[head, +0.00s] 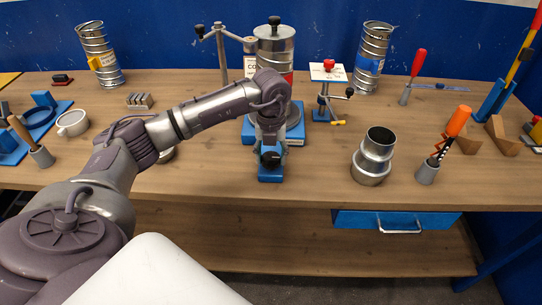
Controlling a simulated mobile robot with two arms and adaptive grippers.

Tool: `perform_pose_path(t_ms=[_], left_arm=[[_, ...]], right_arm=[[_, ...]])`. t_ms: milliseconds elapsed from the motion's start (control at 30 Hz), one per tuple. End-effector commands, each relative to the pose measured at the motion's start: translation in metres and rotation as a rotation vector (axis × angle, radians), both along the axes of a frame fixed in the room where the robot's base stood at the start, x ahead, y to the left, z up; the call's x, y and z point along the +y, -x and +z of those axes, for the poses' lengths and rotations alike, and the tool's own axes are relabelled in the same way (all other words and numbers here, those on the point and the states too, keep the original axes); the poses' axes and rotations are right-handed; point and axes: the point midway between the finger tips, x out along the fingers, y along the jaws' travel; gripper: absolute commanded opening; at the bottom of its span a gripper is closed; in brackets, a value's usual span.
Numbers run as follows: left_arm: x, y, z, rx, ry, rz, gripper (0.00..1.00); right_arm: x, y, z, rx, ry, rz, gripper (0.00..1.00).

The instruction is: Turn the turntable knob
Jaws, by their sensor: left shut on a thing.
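The turntable stands at the middle of the bench on a blue base (296,138). A metal spiral duct (275,48) with a black knob on top stands on it. A black knob (270,158) sits at the front, on a blue block (270,175). My left gripper (270,148) comes down over this front knob and is shut on it; its fingers partly hide the knob. My left arm covers part of the turntable and duct. My right gripper is not in view.
A short metal duct fitting (374,157) stands right of the knob. An orange-handled tool (452,130) stands in a grey holder at right. A small blue stand with a red knob (328,68) is behind. A strainer-like ring (72,122) lies at left. Bench front is clear.

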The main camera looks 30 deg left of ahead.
Motion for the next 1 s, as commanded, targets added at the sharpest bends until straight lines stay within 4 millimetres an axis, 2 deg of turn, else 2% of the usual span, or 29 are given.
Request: perform_pose_path(t_ms=[300, 800, 833, 933, 1000], left_arm=[[0.0007, -0.001, 0.0015, -0.004, -0.001, 0.104, 0.2], [0.0007, -0.0012, 0.0018, -0.005, -0.001, 0.118, 0.2], [0.0007, -0.0012, 0.0018, -0.004, 0.0, 0.118, 0.6], [0.0006, -0.001, 0.0015, -0.004, -0.001, 0.118, 0.76], [0.0005, -0.0008, 0.0012, -0.003, -0.001, 0.117, 0.8]], right_arm=[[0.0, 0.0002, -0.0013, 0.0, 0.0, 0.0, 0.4], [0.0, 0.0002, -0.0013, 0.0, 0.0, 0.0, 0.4], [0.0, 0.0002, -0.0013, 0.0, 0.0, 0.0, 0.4], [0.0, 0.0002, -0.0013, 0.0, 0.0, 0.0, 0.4], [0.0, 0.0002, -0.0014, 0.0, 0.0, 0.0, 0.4]])
